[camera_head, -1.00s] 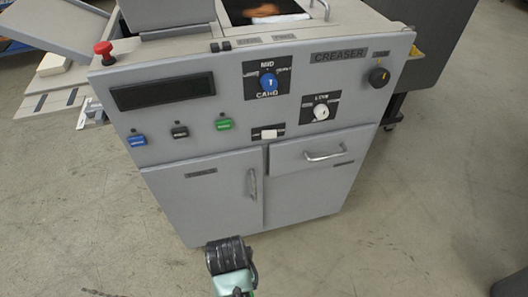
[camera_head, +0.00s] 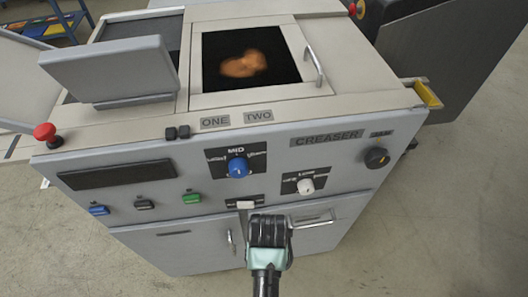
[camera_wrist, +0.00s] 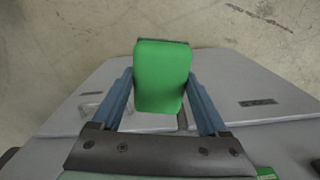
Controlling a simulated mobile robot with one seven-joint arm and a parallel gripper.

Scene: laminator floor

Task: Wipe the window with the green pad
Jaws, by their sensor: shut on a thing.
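The window (camera_head: 210,72) is a dark square pane in the top of the grey creaser machine. An orange-brown smear (camera_head: 242,64) lies near its middle. My gripper (camera_head: 255,215) is in front of the machine's front panel, below and nearer than the window, apart from the glass. In the wrist view its two blue fingers are shut on the green pad (camera_wrist: 162,76), one on each side. The pad is hidden behind my wrist in the head view.
A metal handle (camera_head: 314,66) stands at the window's right side. A raised grey panel (camera_head: 108,70) is to its left. The red button (camera_head: 45,132), blue knob (camera_head: 238,167), white knob (camera_head: 305,186) and black knob (camera_head: 377,158) stick out of the machine. Open floor lies around it.

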